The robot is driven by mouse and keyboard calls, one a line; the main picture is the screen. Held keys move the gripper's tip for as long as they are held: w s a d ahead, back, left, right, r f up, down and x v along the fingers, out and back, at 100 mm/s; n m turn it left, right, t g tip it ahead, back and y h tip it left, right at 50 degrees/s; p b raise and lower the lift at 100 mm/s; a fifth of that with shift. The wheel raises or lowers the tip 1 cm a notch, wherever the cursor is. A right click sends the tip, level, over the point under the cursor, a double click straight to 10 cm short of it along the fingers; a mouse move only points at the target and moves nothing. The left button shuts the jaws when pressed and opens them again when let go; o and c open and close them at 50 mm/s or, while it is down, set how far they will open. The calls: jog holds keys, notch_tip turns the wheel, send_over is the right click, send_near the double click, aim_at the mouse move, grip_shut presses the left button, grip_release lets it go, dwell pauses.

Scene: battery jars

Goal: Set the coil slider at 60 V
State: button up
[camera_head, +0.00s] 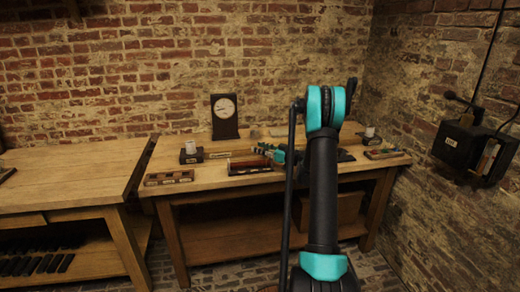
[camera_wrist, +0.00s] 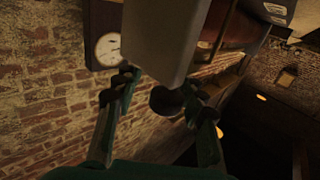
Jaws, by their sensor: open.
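The coil (camera_head: 246,161) appears as a reddish-brown cylinder on a dark base in the middle of the right-hand bench. In the wrist view, a reddish-brown rounded body (camera_wrist: 234,26) that looks like the coil lies at upper right. My gripper (camera_head: 274,153) is at the coil's right end; in the wrist view (camera_wrist: 163,88) its two fingers stand apart. A dark round knob (camera_wrist: 166,101) shows between the fingers, with a pale grey block (camera_wrist: 165,38) above it. I cannot tell whether the fingers touch either. The slider's scale and its volt marks are not readable.
A dark-cased dial (camera_head: 225,116) stands at the bench's back. A tray (camera_head: 384,153) is at right. A dark wall box (camera_head: 462,143) hangs at right.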

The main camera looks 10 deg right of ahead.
jog(key=v, duration=1.2)
jog(key=shift+r, duration=0.1)
jog(key=s+a+f+m+g+h, duration=0.1)
jog(key=s+a+m+g+h, duration=0.4)
jog(key=s+a, duration=1.1)
jog(key=s+d+f+m+g+h, duration=0.1)
jog(key=s+f+h, duration=0.1)
jog(key=s, duration=0.6)
jog(key=s+d+f+m+g+h, duration=0.1)
jog(key=s+d+f+h, duration=0.1)
jog(key=s, duration=0.6)
jog(key=s+d+f+m+g+h, duration=0.1)
jog(key=s+h, duration=0.3)
jog(key=s, duration=0.5)
jog(key=shift+d+f+m, duration=0.35)
jog(key=shift+f+m, duration=0.25)
jog(key=shift+f, duration=0.15)
